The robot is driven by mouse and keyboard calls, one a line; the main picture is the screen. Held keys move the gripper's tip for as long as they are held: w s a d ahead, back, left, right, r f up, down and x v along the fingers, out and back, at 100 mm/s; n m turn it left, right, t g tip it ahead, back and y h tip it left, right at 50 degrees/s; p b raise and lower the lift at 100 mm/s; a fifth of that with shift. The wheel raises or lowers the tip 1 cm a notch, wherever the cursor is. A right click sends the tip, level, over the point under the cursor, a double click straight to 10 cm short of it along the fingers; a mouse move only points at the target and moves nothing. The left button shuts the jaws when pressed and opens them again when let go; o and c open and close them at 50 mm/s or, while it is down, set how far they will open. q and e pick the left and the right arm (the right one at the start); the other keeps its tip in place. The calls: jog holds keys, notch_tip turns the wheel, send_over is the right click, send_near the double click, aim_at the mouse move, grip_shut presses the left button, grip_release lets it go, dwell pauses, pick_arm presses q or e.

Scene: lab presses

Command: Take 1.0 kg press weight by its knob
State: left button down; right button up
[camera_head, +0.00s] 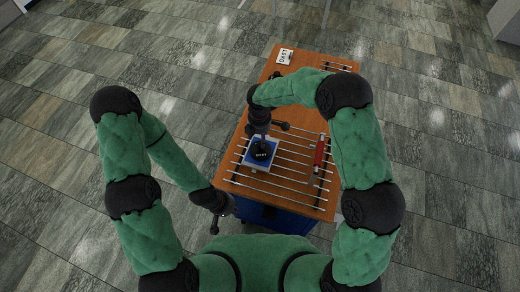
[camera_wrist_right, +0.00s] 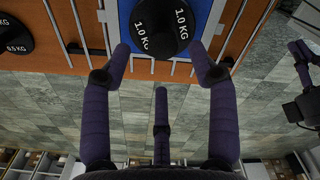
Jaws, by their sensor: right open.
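The 1.0 kg press weight (camera_wrist_right: 166,27) is a black disc with white "1.0 KG" lettering. It sits on a blue pad (camera_wrist_right: 125,22), and its knob cannot be made out clearly. In the head view the weight (camera_head: 262,151) lies on the blue and white pad near the table's left side. My right gripper (camera_wrist_right: 163,62) is open and empty, its fingers spread to either side of the weight's near edge. In the head view my right gripper (camera_head: 261,128) is just above the weight. My left gripper (camera_head: 222,207) hangs beside the table's left front corner; its jaws are too small to read.
A second black weight marked 0.5 KG (camera_wrist_right: 14,38) lies left in the wrist view. Metal rods (camera_head: 272,183) cross the orange-brown table (camera_head: 296,66). A red object (camera_head: 319,151) is at the right, a white card (camera_head: 284,57) at the back. Tiled floor surrounds the table.

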aim_at(258, 154)
jog(key=shift+s+d+f, duration=0.1)
jog(key=shift+f, duration=1.2)
jog(key=shift+s+d+f, duration=0.1)
jog(key=shift+f, duration=1.15)
grip_shut()
jog(key=shift+w+r, duration=0.1)
jog(key=shift+r, duration=0.05)
